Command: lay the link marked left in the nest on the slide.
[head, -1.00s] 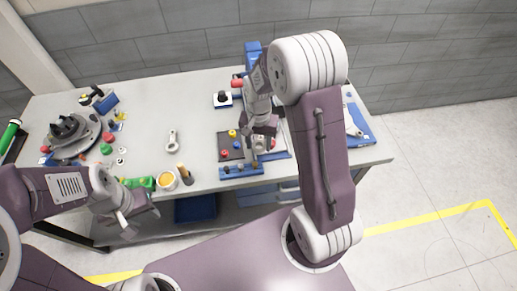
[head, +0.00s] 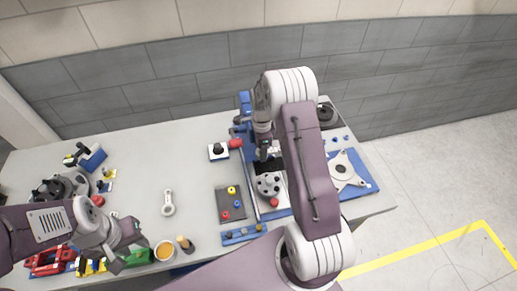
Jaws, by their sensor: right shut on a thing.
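A pale grey link (head: 168,203) with a ring at one end lies flat on the table, left of the middle. Any mark on it is too small to read. The slide (head: 251,182) is a long blue rail running front to back, right of the middle. A round grey piece with dark holes (head: 268,184) sits beside it; I cannot make out the nest. My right gripper (head: 264,154) is shut just behind this piece; what it grips is too small to tell. My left gripper (head: 129,254) is open and empty near the front edge, front-left of the link.
A dark board with coloured knobs (head: 230,204) and a blue strip (head: 243,234) lie left of the slide. An orange-filled cup (head: 165,251) stands at the front. A blue tray (head: 361,188) is at right. Bare table surrounds the link.

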